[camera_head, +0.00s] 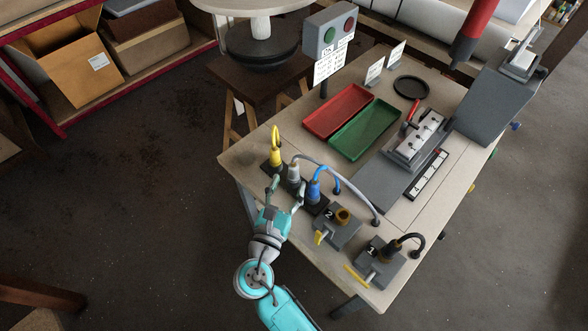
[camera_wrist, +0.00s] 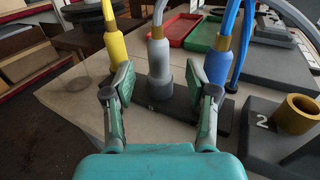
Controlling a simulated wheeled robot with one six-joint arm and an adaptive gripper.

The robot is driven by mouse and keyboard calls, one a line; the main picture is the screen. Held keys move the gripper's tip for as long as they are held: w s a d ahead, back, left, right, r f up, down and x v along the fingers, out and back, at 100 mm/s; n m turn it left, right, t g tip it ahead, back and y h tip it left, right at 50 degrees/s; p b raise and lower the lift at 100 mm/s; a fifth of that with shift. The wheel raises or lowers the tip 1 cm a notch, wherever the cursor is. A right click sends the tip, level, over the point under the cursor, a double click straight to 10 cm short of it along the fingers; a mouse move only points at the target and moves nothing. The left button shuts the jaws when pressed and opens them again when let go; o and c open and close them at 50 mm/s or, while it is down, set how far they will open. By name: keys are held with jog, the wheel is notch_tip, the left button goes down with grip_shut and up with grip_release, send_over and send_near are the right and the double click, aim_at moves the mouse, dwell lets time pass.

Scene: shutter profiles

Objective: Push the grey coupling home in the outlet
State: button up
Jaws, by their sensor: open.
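The grey coupling (camera_head: 293,173) stands upright between a yellow coupling (camera_head: 276,156) and a blue coupling (camera_head: 314,189), in a row on dark bases at the table's near-left edge. A grey hose rises from its top. In the wrist view the grey coupling (camera_wrist: 158,62) stands between the spread fingers of my gripper (camera_wrist: 166,92), with gaps on both sides. My gripper (camera_head: 286,190) is open and holds nothing. The coupling's lower end meets the dark base (camera_wrist: 182,112); I cannot tell how deep it sits in an outlet.
The blue coupling (camera_wrist: 217,58) is close behind the right finger, the yellow coupling (camera_wrist: 115,42) near the left one. Grey box 2 (camera_head: 336,232) with a brass port and grey box 1 (camera_head: 379,264) stand to the right. Red (camera_head: 337,110) and green (camera_head: 364,128) trays lie beyond.

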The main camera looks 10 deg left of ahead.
aim_at(292, 173)
jog(key=shift+w+d, duration=0.25)
jog(key=shift+w, duration=1.2)
jog(key=shift+w+d, duration=0.2)
jog(key=shift+w, duration=1.25)
grip_shut()
